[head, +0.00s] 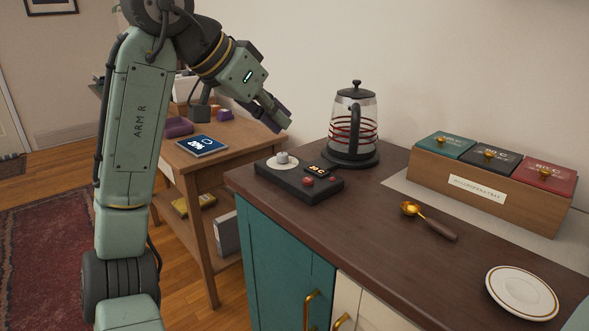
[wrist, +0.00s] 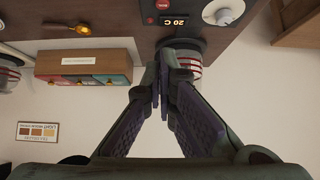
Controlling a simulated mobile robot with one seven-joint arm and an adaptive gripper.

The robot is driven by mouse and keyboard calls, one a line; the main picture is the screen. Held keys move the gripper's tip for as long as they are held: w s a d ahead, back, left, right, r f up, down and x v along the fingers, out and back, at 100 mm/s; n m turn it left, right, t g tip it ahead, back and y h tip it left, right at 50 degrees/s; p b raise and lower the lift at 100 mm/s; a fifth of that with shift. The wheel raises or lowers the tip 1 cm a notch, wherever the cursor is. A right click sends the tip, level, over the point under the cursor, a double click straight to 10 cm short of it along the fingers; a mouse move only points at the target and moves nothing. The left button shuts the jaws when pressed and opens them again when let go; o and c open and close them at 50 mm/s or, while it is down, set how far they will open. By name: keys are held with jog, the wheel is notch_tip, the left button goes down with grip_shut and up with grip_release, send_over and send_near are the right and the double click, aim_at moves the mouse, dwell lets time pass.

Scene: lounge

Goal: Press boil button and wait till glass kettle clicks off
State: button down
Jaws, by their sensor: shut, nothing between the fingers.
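The glass kettle (head: 354,122) stands upright on its dark round base at the back of the counter. Red bands ring its glass, and its lid and handle are black. In front of it is a dark control panel (head: 291,188) with a lit display (head: 318,170), a pale knob (head: 283,160) and red buttons (head: 308,181). The wrist view shows the display reading 20 C (wrist: 175,22). My gripper (head: 283,123) is shut and empty, in the air left of the kettle and above the panel. In the wrist view its closed fingers (wrist: 161,85) partly hide the kettle (wrist: 188,62).
A wooden box (head: 480,190) with teal, black and red lids stands right of the kettle. A brass scoop (head: 428,219) and a white saucer (head: 521,293) lie on the counter (head: 400,260). A small side table (head: 215,160) holds a tablet (head: 202,145).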

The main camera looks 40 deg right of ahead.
jog(key=shift+d, duration=0.1)
send_over(307, 181)
notch_tip(307, 181, down, 7)
jog(key=shift+f, duration=0.15)
notch_tip(307, 181, down, 2)
jog(key=shift+f, duration=0.9)
jog(key=shift+f, duration=0.1)
